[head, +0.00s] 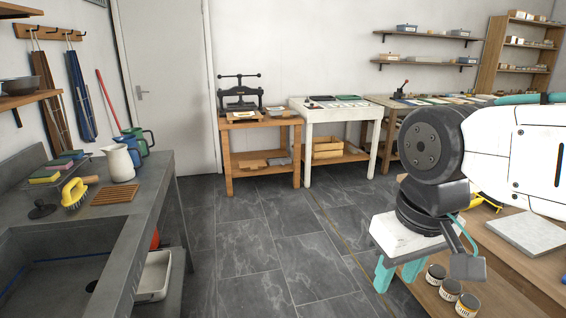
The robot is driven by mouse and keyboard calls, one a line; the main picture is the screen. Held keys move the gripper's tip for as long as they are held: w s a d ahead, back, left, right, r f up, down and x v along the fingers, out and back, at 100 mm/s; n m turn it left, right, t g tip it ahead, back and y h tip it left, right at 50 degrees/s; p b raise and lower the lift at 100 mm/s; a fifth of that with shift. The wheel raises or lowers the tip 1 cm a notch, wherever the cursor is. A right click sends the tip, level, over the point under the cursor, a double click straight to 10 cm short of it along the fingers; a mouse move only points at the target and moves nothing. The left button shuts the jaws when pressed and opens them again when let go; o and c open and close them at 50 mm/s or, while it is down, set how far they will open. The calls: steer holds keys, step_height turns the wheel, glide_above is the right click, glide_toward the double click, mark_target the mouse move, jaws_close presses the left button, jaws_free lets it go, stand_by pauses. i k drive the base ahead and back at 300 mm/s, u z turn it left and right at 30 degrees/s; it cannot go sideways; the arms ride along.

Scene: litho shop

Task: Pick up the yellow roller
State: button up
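A yellow object (484,201), probably the yellow roller, lies on the wooden table at the right. My arm hides part of it, so its full shape cannot be told. My gripper (396,279) has two teal fingers pointing down, spread apart with nothing seen between them. It hangs near the table's left edge, left of and nearer than the yellow object, and does not touch it.
Three small cans (450,289) stand on the right wooden table (500,290) near my gripper. A grey stone slab (530,234) lies behind them. A sink counter (150,205) with jugs and a yellow brush (74,194) stands left. The tiled floor (275,250) between is clear.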

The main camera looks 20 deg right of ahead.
mark_target(475, 203)
steer(key=z, duration=0.55)
steer(key=i, duration=1.9)
steer(key=z, duration=0.75)
steer(key=i, duration=0.6)
steer(key=z, duration=0.15)
